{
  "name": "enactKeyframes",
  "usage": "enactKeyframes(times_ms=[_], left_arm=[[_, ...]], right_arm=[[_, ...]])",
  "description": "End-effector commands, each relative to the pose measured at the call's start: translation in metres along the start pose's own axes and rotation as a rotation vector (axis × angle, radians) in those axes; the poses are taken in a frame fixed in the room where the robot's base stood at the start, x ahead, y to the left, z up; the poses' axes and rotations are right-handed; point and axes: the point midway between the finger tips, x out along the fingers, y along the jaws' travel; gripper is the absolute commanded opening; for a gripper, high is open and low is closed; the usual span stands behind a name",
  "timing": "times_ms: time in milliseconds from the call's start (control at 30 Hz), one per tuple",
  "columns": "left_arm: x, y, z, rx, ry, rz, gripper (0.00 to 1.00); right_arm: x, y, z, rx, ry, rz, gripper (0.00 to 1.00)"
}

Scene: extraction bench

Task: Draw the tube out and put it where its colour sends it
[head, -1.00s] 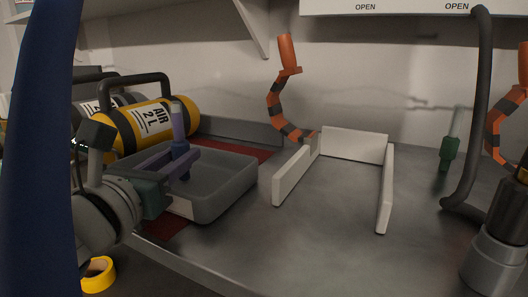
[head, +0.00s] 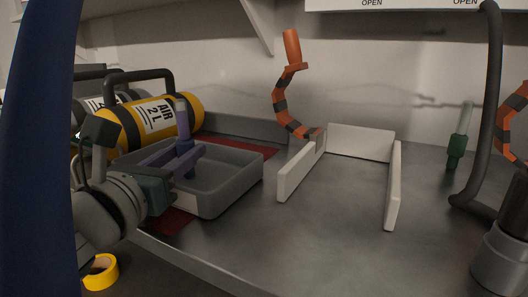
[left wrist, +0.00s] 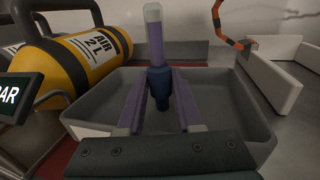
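The tube (head: 182,122) is clear with purple contents and a dark blue collar at its lower end. It is upright over the grey tray (head: 232,192), and in the left wrist view the tube (left wrist: 154,45) stands between my fingers. My left gripper (head: 190,152) has purple fingers closed against both sides of the blue collar. The collar's lower tip shows below the fingers; I cannot tell whether it touches the tray floor. A second tube with a green collar (head: 456,146) stands upright at the back right of the bench. My right gripper is not in view.
A yellow air cylinder (head: 180,112) lies behind the tray. White low walls (head: 360,142) form a three-sided bay right of it. An orange-black segmented arm (head: 280,96) rises behind; a dark hose (head: 487,120) hangs at right. Yellow tape (head: 101,272) lies front left. Bench front is clear.

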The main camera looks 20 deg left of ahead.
Motion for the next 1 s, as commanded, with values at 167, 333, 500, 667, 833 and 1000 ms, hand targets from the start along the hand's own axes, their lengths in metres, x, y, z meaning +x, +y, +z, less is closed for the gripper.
enactKeyframes(times_ms=[167, 333, 500, 667, 833, 1000], left_arm=[[-0.024, 0.001, -0.013, -0.001, 0.031, 0.007, 0.67], [-0.056, 0.001, -0.010, -0.003, 0.025, 0.006, 0.67], [-0.083, 0.001, -0.007, -0.002, 0.016, 0.004, 0.67], [-0.096, 0.002, -0.004, 0.000, 0.010, 0.002, 0.67], [-0.098, 0.001, -0.002, 0.000, 0.005, 0.000, 0.67], [-0.098, 0.001, -0.001, 0.001, 0.002, 0.000, 0.67]], right_arm=[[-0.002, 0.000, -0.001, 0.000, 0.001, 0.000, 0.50], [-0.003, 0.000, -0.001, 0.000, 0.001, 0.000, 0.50], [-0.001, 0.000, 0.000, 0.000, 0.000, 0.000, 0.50], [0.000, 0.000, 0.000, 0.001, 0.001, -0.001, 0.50], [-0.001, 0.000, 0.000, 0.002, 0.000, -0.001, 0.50], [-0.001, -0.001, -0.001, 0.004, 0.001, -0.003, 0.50]])
